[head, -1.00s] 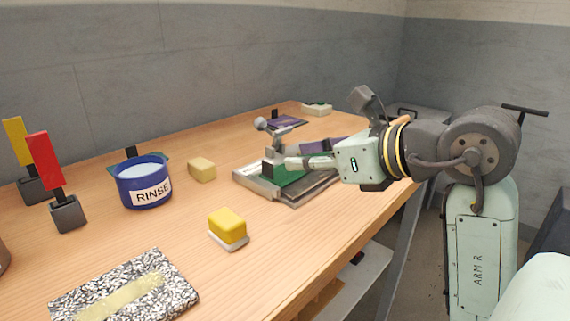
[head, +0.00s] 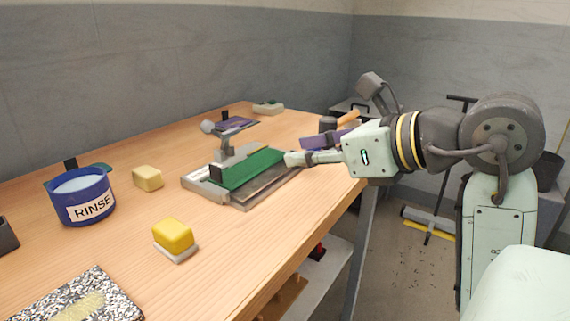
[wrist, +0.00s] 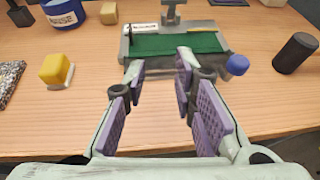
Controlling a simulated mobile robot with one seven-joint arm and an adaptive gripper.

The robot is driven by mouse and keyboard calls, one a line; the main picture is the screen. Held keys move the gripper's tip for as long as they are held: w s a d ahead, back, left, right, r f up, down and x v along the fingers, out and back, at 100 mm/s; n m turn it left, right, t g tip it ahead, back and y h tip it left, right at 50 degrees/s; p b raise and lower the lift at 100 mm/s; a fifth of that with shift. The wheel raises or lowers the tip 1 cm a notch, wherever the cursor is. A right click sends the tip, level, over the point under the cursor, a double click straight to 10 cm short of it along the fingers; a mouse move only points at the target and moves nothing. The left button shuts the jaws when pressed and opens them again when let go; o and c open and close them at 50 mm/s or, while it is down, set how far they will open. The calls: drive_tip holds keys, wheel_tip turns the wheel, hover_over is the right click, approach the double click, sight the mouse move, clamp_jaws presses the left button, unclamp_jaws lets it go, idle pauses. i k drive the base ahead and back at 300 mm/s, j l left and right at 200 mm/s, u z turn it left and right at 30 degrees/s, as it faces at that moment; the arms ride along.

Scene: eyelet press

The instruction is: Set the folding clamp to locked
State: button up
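The press (head: 200,187) stands on the table with a grey base, a green bed (head: 247,168) and a post with a lever ending in a grey ball. A dark flat plate or bar lies along its front edge, and I take this to be the folding clamp (head: 265,185). In the wrist view a blue knob (wrist: 237,64) shows at the right end of the front edge. Whether the clamp is locked cannot be told. My gripper (head: 288,158) is beside the press's right end. In the wrist view my gripper (wrist: 160,68) is open and empty, its fingers partly covering the front edge.
A blue RINSE pot (head: 84,197), a pale block (head: 147,178), a yellow block (head: 173,235) on a white base and a speckled board (head: 80,300) lie to the left. A dark cylinder (wrist: 295,52) stands right of the press. Table in front is clear.

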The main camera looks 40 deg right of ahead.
sight(208, 126)
drive_tip(key=z, duration=1.05)
